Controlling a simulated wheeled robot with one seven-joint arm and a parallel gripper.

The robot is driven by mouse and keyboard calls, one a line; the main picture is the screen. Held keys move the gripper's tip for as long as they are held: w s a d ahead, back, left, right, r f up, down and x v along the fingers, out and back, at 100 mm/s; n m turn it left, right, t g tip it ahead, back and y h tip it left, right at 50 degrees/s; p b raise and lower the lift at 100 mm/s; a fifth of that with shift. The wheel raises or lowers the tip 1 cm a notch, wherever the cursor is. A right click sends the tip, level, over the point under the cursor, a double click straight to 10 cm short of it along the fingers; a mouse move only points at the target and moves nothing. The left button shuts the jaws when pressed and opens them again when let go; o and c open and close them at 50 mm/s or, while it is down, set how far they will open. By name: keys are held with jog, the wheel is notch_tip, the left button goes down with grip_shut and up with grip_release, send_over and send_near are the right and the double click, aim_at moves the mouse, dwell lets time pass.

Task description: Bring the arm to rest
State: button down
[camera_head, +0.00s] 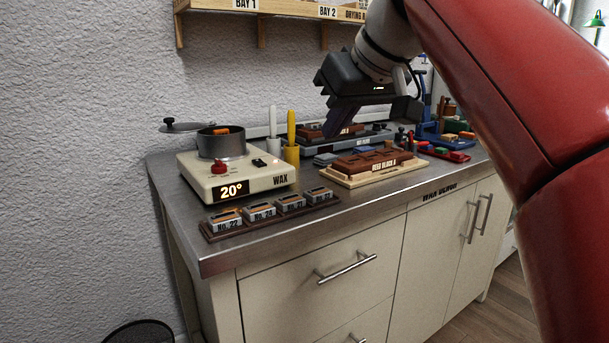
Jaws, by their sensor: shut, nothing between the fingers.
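My gripper (335,128) hangs over the back of the workbench, on the end of my red arm that crosses the right of the view. Its dark fingers point down and look shut, with nothing seen between them. They overlap the grey fixture with a brown block (318,131) in the picture; whether they touch it I cannot tell. The bench (190,202) has a grey metal top and cream drawers and doors below.
A wax heater (240,183) reading 20° carries a dark pot (221,143). Several numbered blocks sit in a rack (213,236) at the front edge. A reed block (372,162) lies on a pale board. White and yellow upright holders (291,153) stand behind. A wooden shelf (285,8) hangs above.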

jog(key=s+d+f+m+h, duration=0.1)
jog(key=s+d+f+m, duration=0.1)
jog(key=s+f, duration=0.4)
jog(key=s+d+f+m+h, duration=0.1)
jog(key=s+d+f, duration=0.4)
jog(key=f, duration=1.1)
jog(key=s+d+f+m+g+h, duration=0.1)
jog(key=s+d+f+m+h, duration=0.1)
jog(key=s+f, duration=0.5)
notch_tip(320, 180, down, 5)
jog(key=shift+d+f+m, duration=0.1)
jog(key=shift+d+m, duration=0.6)
jog(key=shift+d, duration=0.15)
